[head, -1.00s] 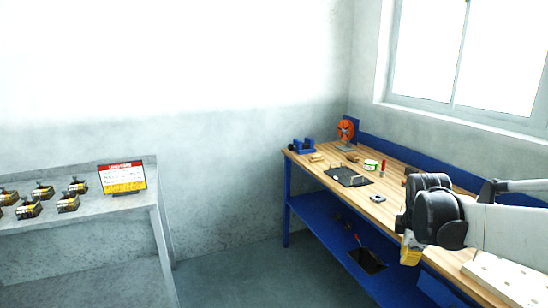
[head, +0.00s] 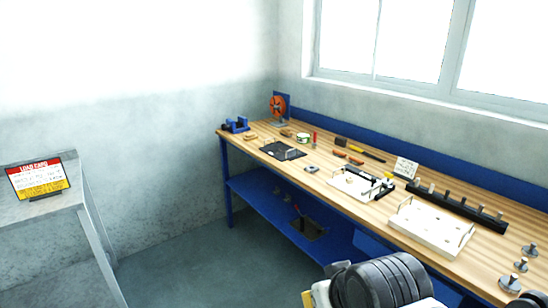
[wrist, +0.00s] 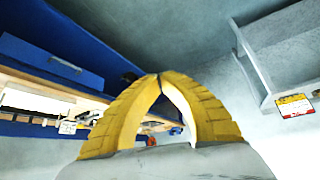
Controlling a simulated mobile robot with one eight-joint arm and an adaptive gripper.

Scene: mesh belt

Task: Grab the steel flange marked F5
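Several small steel flanges with upright stems stand at the right front end of the wooden workbench, among them a rear one (head: 530,251), a middle one (head: 520,265) and a front one (head: 510,284). No F5 mark can be read at this size. My gripper (wrist: 160,77) has yellow ribbed fingers whose tips meet in the wrist view, with nothing held between them.
The workbench (head: 341,205) carries a white fixture plate (head: 431,232), a black rail with pegs (head: 455,205), a dark plate (head: 282,151) and tools. A blue lower shelf (head: 262,200) is below. A grey stand with a load card (head: 38,178) is left. Open floor lies between.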

